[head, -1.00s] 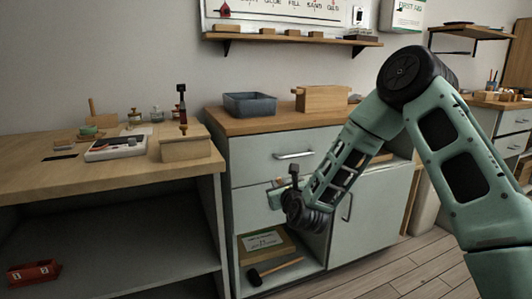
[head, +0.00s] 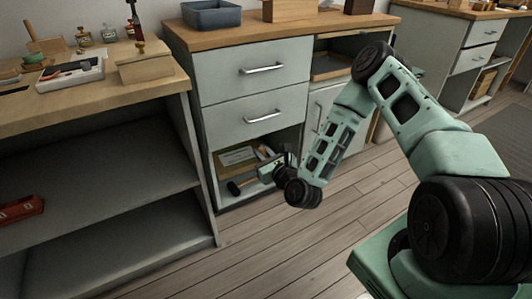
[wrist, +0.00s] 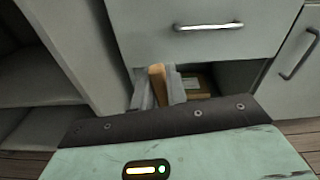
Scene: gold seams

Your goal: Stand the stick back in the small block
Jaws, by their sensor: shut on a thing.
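My gripper (wrist: 157,88) is shut on a wooden, orange-brown stick (wrist: 157,76), which shows between its two grey fingers in the wrist view. In the head view my gripper (head: 268,165) is low, in front of the cabinet's open lower compartment; the stick is too small to make out there. A pale wooden block (head: 146,70) sits at the right front of the left bench, with a dark upright tool behind or in it. A smaller wooden piece with an upright (head: 42,46) stands at the bench's far left. I cannot tell which is the small block.
The left bench (head: 100,95) also bears a white tray (head: 70,76) and several small bottles. The cabinet top holds a blue-grey bin (head: 211,14) and a wooden box. A box (head: 236,156) and a hammer lie in the open compartment. The floor (head: 270,245) in front is clear.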

